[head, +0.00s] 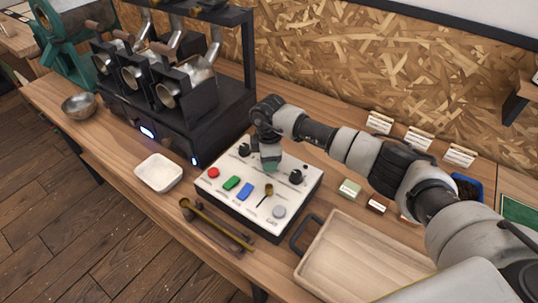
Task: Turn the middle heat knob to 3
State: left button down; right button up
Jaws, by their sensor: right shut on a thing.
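The control box (228,203) has a white top and stands on the wooden bench. A dark left knob (244,150) and a dark right knob (296,177) show along its back edge. My left gripper is not in view.
A black roaster (205,122) stands behind left. A white dish (158,172) and wooden tray (350,262) flank the box.

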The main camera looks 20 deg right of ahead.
jog(key=m+p, duration=0.1)
jog(key=m, duration=0.2)
jog(key=shift+r+p, duration=0.1)
jog(key=shift+p, duration=0.25)
jog(key=shift+w+m, duration=0.1)
jog(key=shift+m, duration=0.4)
jog(key=o, duration=0.9)
notch_tip(320, 180, up, 11)
jog(key=shift+f+b, duration=0.15)
jog(key=shift+b, duration=0.55)
jog(key=shift+f, duration=0.1)
